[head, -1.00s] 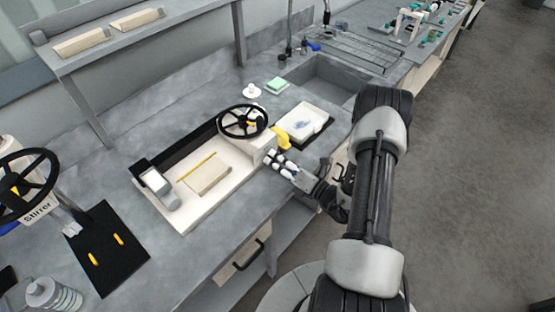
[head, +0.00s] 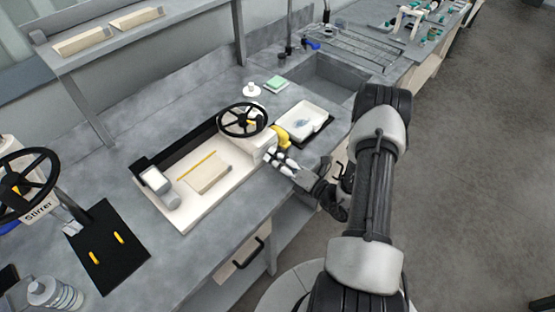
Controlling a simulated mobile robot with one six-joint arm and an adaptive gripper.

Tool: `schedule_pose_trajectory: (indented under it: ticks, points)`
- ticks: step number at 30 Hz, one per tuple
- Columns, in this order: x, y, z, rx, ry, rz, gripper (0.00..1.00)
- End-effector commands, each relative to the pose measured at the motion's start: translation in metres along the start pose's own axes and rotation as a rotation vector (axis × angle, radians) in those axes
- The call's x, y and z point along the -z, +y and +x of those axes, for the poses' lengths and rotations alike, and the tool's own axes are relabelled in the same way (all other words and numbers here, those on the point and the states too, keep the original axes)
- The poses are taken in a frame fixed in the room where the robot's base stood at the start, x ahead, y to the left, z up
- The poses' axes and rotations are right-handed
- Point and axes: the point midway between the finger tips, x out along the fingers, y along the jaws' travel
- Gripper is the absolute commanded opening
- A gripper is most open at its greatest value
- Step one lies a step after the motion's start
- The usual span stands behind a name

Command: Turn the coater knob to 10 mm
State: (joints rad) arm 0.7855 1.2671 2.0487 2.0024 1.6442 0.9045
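The coater (head: 213,216) is a long white bed on the bench with a white housing (head: 259,143) at its right end. A black spoked handwheel (head: 243,120) stands over the housing. A yellow part (head: 281,133) sits at the housing's right side. I cannot read any scale or setting. My gripper (head: 279,158) is at the housing's front right corner, just below the yellow part. Its pale fingertips are very close to the housing; I cannot tell whether they touch it or hold a knob. Any knob there is hidden by the fingers.
A white tray (head: 302,122) on a black base stands right of the housing. A stirrer (head: 38,209) with another black wheel is at far left. A yellow rod (head: 197,166) and pale block (head: 208,180) lie on the coater bed. A sink (head: 330,77) is behind.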

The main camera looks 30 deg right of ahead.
Motion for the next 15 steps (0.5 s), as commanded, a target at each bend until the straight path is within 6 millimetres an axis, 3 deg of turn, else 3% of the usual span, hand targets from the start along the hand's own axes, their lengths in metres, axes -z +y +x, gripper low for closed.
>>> schedule_pose_trajectory:
  ticks: [3,15]
  points:
    - [0.0,0.0,0.0,0.0,0.0,0.0,0.53]
    - [0.0009,-0.0012,-0.0002,0.003,0.001,-0.054,0.53]
